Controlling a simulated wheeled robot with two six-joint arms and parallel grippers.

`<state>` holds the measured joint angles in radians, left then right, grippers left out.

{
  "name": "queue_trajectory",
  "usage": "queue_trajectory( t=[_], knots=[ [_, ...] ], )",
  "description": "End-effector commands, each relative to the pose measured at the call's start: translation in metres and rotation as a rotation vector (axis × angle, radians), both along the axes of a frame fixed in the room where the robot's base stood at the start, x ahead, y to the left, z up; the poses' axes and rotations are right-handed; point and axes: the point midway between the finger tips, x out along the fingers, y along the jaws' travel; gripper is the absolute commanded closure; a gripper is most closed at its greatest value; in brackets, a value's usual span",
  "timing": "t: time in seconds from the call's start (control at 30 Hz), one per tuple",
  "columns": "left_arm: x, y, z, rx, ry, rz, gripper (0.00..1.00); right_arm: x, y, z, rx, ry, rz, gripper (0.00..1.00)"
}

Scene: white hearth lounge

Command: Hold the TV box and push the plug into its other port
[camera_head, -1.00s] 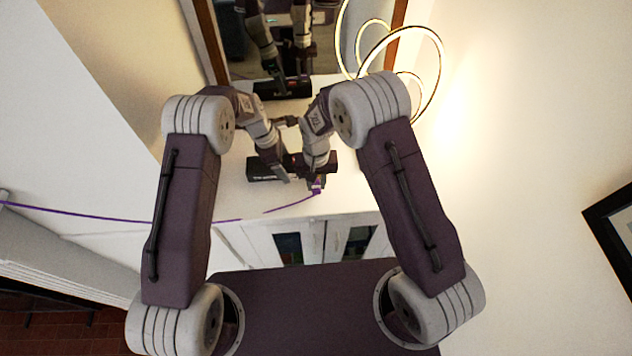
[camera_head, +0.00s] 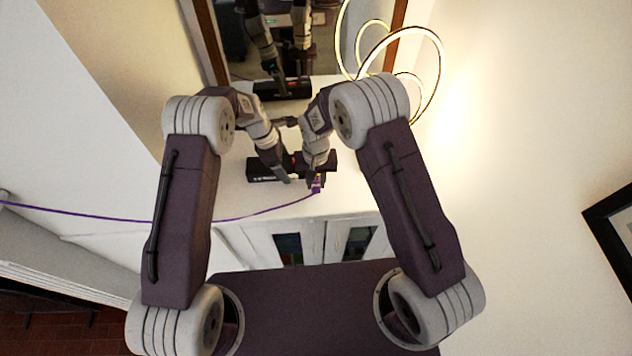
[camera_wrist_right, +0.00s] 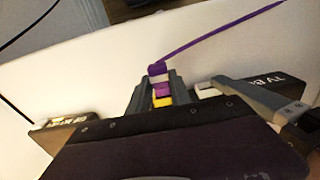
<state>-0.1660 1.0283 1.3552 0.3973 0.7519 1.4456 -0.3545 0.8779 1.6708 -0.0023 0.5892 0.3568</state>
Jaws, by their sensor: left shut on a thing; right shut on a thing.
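The black TV box (camera_head: 262,170) lies on the white cabinet top in the head view, partly covered by my grippers. Its lettering shows in the right wrist view (camera_wrist_right: 264,93). My left gripper (camera_head: 287,176) is shut on the box at its front side. My right gripper (camera_head: 314,181) is shut on the plug (camera_head: 317,188), which has a purple end and a purple cable. In the right wrist view the plug (camera_wrist_right: 157,70) sits between the fingers, with white and yellow bands. The plug is at the front side of the box; its tip and the ports are hidden, so I cannot tell whether it is inserted.
The purple cable (camera_head: 120,217) runs off to the left. A mirror (camera_head: 345,45) stands behind the box and reflects the arms. A lit ring lamp (camera_head: 440,65) is at the back right. Cabinet doors (camera_head: 300,243) are below. The cabinet top right of the box is clear.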

Motion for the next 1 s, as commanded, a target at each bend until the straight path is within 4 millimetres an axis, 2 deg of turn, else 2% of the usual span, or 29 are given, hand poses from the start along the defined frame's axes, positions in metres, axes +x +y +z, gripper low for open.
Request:
queue_trajectory(
  t=[0.63,0.67,0.7,0.73,1.0],
  knots=[
    [0.0,0.0,0.0,0.0,-0.001,0.0,0.92,0.013,0.0,0.0,0.0,0.0,0.0,1.0],
    [0.0,0.0,0.0,0.0,-0.001,0.0,0.92,0.013,0.0,0.0,0.0,0.0,0.0,0.67],
    [0.0,0.0,0.0,0.0,-0.001,0.0,0.92,0.013,0.0,0.0,0.0,0.0,0.0,0.56],
    [0.0,0.0,0.0,0.0,-0.001,0.0,0.92,0.013,0.0,0.0,0.0,0.0,0.0,0.5],
    [0.0,0.0,0.0,0.0,-0.001,0.0,0.92,0.013,0.0,0.0,0.0,0.0,0.0,0.5]
  ],
)
